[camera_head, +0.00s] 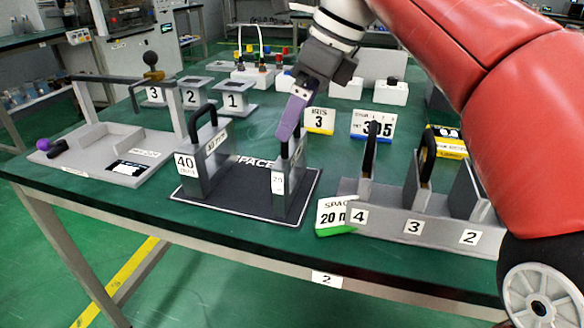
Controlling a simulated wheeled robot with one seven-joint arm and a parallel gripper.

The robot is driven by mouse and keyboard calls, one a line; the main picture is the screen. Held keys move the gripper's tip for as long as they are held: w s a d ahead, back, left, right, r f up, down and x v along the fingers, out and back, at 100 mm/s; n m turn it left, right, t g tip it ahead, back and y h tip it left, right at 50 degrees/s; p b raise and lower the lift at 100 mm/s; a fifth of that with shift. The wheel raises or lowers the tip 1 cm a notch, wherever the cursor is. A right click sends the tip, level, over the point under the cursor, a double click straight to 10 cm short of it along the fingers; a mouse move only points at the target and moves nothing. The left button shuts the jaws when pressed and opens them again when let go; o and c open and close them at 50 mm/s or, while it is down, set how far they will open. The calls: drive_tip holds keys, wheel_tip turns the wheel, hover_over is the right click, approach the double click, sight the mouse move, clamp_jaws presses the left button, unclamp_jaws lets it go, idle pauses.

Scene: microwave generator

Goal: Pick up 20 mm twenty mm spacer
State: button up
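The 20 mm spacer (280,181) is a grey upright block with a white label, apparently reading 20, and a dark handle on top. It stands at the right end of the black spacer mat (237,196). My gripper (288,132) points down at the top of this spacer. One purple finger shows, its tip overlapping the handle in the picture. The other finger is hidden, so I cannot tell whether the gripper is shut or touching the handle. The 40 mm spacer (187,166), with a black handle, stands at the left of the mat.
A grey rack (413,226) with numbered slots holds handled plates at the right. A grey tray (104,150) is at the left. Numbered stands (235,100) and small signs (320,121) stand behind.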

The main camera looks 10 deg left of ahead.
sight(291, 158)
drive_tip(key=x, duration=0.3)
drive_tip(key=shift+a+f+b, duration=0.15)
drive_tip(key=shift+f+b, duration=0.15)
drive_tip(key=shift+b, duration=0.1)
drive_tip(key=c, duration=1.9)
